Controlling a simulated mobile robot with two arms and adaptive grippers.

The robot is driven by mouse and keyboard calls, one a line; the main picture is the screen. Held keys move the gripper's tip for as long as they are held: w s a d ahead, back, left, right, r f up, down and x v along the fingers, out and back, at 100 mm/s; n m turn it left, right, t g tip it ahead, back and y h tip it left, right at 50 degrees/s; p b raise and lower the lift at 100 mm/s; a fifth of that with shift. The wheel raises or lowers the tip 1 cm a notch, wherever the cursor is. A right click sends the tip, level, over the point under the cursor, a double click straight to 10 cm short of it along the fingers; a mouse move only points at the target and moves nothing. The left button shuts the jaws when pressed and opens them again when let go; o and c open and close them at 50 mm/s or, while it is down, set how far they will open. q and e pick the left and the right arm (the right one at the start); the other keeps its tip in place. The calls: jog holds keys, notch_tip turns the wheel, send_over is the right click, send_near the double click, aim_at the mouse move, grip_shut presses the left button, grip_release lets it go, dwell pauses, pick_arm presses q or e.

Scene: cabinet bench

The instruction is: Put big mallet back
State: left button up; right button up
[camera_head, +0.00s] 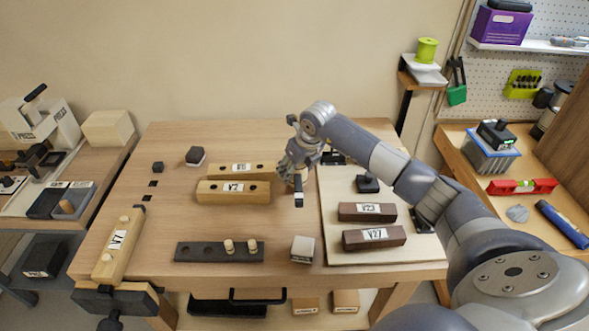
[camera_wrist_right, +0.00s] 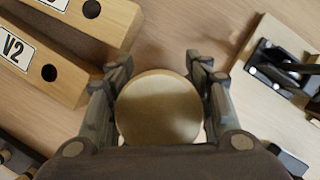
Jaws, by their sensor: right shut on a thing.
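My right gripper (camera_head: 298,178) is over the middle of the bench, between the wooden blocks and the pale board. In the right wrist view, its two fingers (camera_wrist_right: 160,90) stand on either side of a round, pale wooden face (camera_wrist_right: 158,108), which I take to be the big mallet. The fingers are shut on it. In the head view the mallet is mostly hidden by the gripper; I cannot tell its full shape or whether it touches the bench. My left gripper is not in view.
Wooden block V2 (camera_head: 233,192) lies left of the gripper. The pale board (camera_head: 335,205) to the right bears dark blocks V23 (camera_head: 367,212) and V27 (camera_head: 374,238). A dark peg rack (camera_head: 200,252) and a small grey block (camera_head: 303,249) are at the front.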

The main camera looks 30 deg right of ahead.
jog(key=shift+f+b, duration=1)
jog(key=shift+f, duration=0.05)
dwell(0.9)
jog(key=o, duration=1.5)
jog(key=shift+o, duration=0.6)
jog(key=shift+r, duration=0.15)
jog(key=shift+s+r+p, duration=0.2)
jog(key=shift+r+p, duration=0.3)
jog(key=shift+p, duration=0.1)
jog(key=shift+p+v, duration=1.9)
jog(key=shift+v, duration=1)
